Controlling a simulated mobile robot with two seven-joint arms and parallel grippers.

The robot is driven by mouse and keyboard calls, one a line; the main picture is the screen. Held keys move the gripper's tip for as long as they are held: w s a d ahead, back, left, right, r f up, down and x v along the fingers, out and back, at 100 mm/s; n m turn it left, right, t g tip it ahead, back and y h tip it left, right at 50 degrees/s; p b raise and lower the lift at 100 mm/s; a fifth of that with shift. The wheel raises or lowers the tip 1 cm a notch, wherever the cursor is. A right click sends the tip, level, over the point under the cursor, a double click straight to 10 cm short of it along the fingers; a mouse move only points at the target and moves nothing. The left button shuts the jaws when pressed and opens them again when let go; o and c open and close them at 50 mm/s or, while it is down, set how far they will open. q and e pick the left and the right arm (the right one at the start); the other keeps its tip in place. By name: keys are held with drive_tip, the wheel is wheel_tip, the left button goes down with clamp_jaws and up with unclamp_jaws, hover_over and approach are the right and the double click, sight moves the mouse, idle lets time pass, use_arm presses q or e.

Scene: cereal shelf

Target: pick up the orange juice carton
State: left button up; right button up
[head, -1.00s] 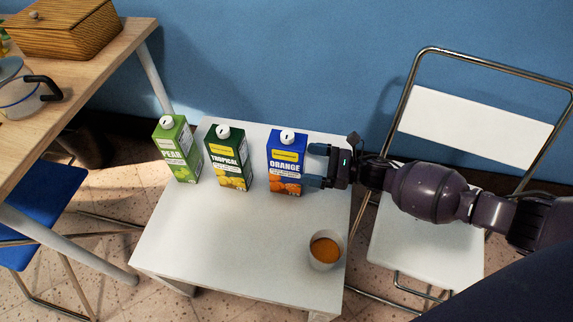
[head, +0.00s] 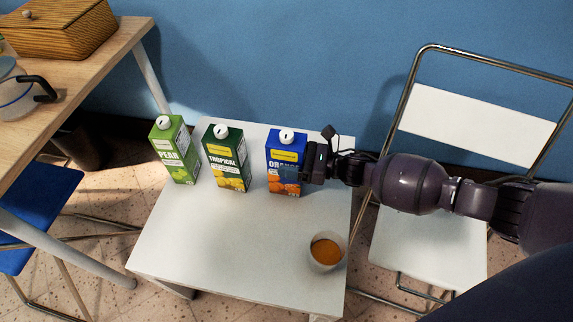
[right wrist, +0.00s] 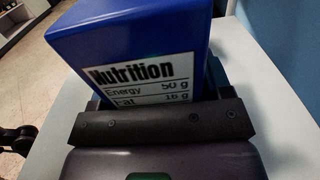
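The orange juice carton (head: 284,150) is blue with a white cap and stands upright on the white table, at the right of a row of cartons. My right gripper (head: 303,172) reaches it from the right, with its fingers around the carton's lower part. In the right wrist view the carton's blue side with a nutrition label (right wrist: 150,75) stands close in front of the palm, between the fingers (right wrist: 160,100). The fingers look open, one on each side; contact is hard to see. My left gripper is not in view.
A green tropical carton (head: 226,160) and a light green pear carton (head: 174,150) stand to the left on the white table (head: 225,245). A cup (head: 326,252) with orange contents is near the front right. A white folding chair (head: 425,245) stands right of the table.

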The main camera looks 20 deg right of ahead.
drive_tip(key=c, duration=1)
drive_tip(key=shift+r, duration=0.1)
drive_tip(key=shift+c, duration=0.6)
